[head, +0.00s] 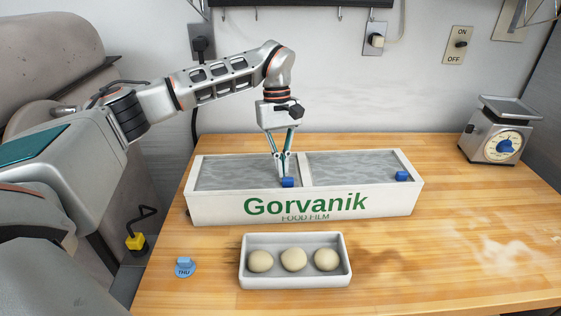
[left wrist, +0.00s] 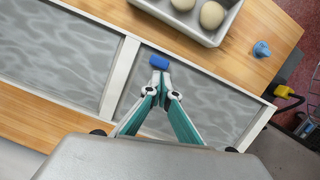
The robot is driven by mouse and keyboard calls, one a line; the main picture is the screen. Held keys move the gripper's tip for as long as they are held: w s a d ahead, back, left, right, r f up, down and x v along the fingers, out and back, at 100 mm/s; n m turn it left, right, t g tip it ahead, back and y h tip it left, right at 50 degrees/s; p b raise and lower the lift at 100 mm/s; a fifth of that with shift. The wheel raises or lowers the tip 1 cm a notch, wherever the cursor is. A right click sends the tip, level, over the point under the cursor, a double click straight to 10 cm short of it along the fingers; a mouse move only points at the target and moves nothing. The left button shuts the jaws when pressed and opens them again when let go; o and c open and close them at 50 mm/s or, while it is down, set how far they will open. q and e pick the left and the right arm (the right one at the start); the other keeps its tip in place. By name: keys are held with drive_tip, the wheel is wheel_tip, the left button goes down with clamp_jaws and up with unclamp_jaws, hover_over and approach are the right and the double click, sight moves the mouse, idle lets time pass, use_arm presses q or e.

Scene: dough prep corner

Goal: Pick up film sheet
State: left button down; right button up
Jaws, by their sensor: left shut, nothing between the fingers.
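The white film box (head: 230,207) reads "Gorvanik FOOD FILM" and has two compartments with a divider (head: 305,171) between them. Each holds a grey, rippled film sheet, the left one (head: 232,174) and the right one (head: 345,167), each with a blue tab at the front. My left gripper (head: 281,174) points down over the left compartment, close to its blue tab (head: 288,183). In the left wrist view the shut fingertips (left wrist: 161,88) are just beside that blue tab (left wrist: 159,62), with nothing between them. I cannot tell whether they touch it. My right gripper is not in view.
A white tray (head: 244,277) with three dough balls stands in front of the box. A blue THU marker (head: 184,268) lies left of it. A scale (head: 494,131) stands at the back right. The wooden table is free at the right, with some flour.

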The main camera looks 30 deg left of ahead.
use_arm(q)
drive_tip(key=shift+s+d, duration=1)
